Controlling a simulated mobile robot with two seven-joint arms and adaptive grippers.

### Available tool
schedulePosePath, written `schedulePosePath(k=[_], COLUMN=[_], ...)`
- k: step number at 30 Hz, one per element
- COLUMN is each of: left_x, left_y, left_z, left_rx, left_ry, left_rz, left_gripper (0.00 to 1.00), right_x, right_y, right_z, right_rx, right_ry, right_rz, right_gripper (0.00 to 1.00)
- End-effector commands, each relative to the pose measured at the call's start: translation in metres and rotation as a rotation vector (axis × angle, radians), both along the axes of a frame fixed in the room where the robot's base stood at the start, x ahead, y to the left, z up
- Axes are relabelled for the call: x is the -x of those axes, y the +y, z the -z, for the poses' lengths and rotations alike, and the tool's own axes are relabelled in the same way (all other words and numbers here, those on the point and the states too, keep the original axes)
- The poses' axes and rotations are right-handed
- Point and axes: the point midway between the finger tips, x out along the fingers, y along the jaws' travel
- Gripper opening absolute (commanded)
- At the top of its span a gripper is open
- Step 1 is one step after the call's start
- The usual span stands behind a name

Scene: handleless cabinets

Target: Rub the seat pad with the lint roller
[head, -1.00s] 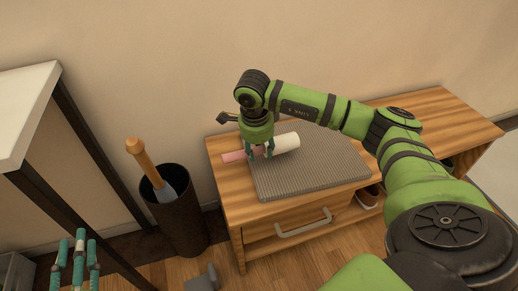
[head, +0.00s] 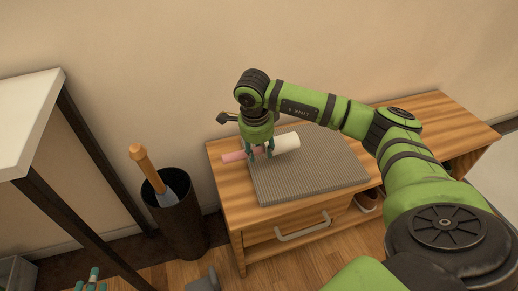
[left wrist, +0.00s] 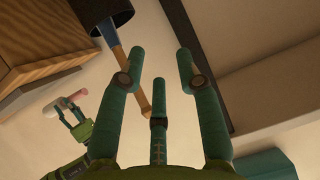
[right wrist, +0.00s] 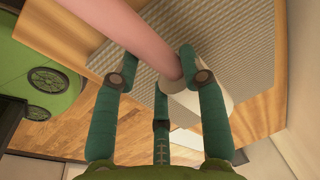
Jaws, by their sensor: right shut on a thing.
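The seat pad (head: 318,172) is a grey ribbed square on a wooden bench. The lint roller has a pink handle (head: 233,157) and a white roll (head: 287,142). My right gripper (head: 261,150) is shut on the lint roller by its handle near the roll, above the pad's back left part. The right wrist view shows the handle (right wrist: 130,28) between the fingers and the roll (right wrist: 205,103) partly hidden behind one. I cannot tell whether the roll touches the pad. My left gripper (left wrist: 160,70) is open and empty; its fingertips (head: 90,281) show at the head view's bottom left.
The wooden bench (head: 222,182) stands against the wall, with a drawer handle (head: 302,228) in front and shoes (head: 367,200) in an open compartment. A dark bin (head: 183,226) holding a wooden-handled thing (head: 142,160) stands left of it. A white-topped table (head: 30,115) is at far left.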

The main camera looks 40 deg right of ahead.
Motion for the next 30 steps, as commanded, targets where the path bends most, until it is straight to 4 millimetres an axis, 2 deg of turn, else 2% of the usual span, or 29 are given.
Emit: schedulePosePath(k=[30], left_x=[0.054], left_y=[0.031], left_z=[0.064], left_rx=[-0.085], left_ry=[0.426], left_rz=[-0.059], left_gripper=[0.34], right_x=[0.0], right_y=[-0.004], right_z=[-0.02], right_rx=[0.0], right_ry=[-0.001], right_rz=[0.004], right_gripper=[0.12])
